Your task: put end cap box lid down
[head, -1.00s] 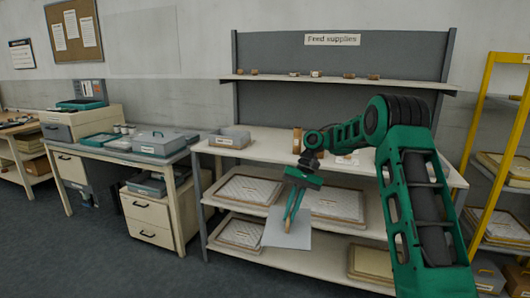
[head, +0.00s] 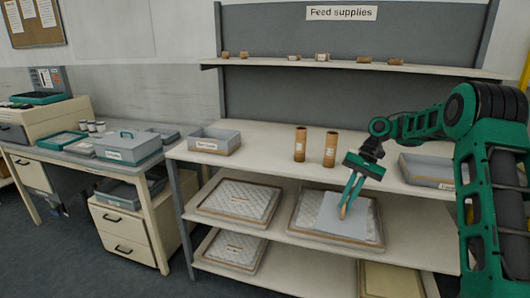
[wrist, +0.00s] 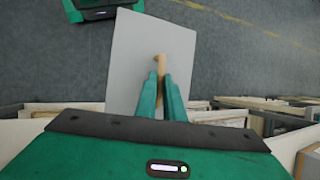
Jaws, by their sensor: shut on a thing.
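The lid is a flat grey panel (head: 349,219) with a wooden handle. My gripper (head: 347,205) is shut on the handle, and the lid hangs below it, in front of the shelving unit. In the wrist view the lid (wrist: 150,50) and its wooden handle (wrist: 161,66) show between the fingertips (wrist: 161,90), with the floor beyond. One open grey box (head: 214,142) stands at the left of the upper shelf and another (head: 428,170) at the right. I cannot read their labels surely.
Two cardboard tubes (head: 300,144) stand mid-shelf. Between the left box and the tubes the shelf (head: 262,142) is bare. Framed pads (head: 240,196) lie on lower shelves. A desk (head: 75,152) with a lidded grey box (head: 128,148) stands left.

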